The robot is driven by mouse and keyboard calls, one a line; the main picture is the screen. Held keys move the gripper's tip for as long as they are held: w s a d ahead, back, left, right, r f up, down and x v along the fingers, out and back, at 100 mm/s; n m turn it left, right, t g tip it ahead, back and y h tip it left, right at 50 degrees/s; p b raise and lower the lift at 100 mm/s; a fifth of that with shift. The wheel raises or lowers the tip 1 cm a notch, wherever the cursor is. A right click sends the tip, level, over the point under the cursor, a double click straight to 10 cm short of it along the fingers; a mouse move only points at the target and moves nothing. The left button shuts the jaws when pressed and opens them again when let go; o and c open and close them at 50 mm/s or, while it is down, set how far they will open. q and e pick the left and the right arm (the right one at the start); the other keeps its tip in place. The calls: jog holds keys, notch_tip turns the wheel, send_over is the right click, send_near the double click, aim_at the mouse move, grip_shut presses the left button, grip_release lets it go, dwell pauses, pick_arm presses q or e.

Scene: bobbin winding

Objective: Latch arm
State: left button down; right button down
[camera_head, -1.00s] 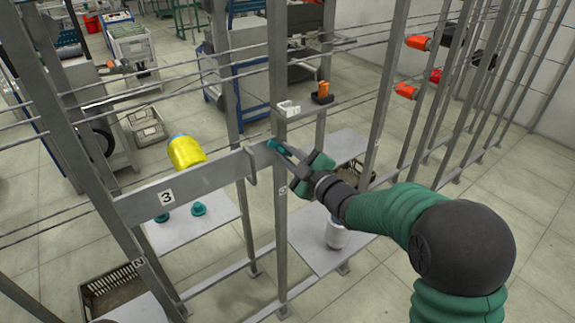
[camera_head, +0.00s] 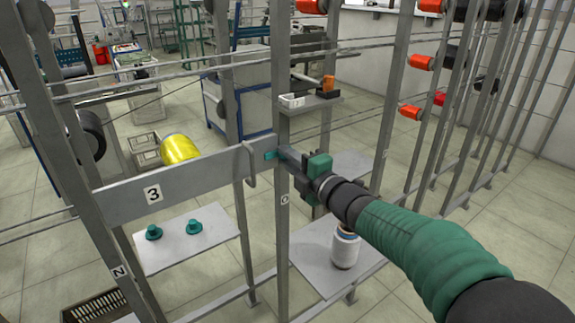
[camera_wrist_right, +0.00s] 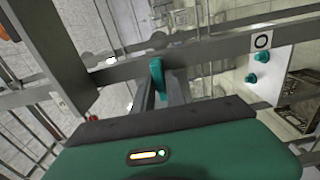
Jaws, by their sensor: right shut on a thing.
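The latch arm looks to be the flat grey bar (camera_head: 190,178) marked "3", which runs across the frame in the head view. Its right end meets a grey upright post, and a hooked piece hangs near that end. A small teal handle (camera_head: 271,155) shows at this end; it also shows in the right wrist view (camera_wrist_right: 157,78). My right gripper (camera_head: 282,153) reaches in from the right and is shut on the teal handle. In the right wrist view its fingers (camera_wrist_right: 160,92) close around the handle, hiding its lower part. My left gripper is not in view.
A yellow bobbin (camera_head: 180,149) sits just behind the bar. A shelf (camera_head: 165,255) with two teal pegs is below it. A white bobbin (camera_head: 345,247) stands on the lower right shelf (camera_head: 318,262). A small shelf (camera_head: 318,106) holds little boxes. Posts and rails stand close around my arm.

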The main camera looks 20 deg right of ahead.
jog(key=shift+a+f, duration=0.1)
jog(key=shift+f, duration=0.4)
jog(key=c, duration=1.5)
grip_release()
jog(key=shift+r, duration=0.1)
jog(key=shift+o, duration=0.3)
jog(key=shift+r, duration=0.15)
jog(key=v, duration=1.7)
jog(key=shift+p, duration=0.45)
jog(key=shift+w, duration=0.1)
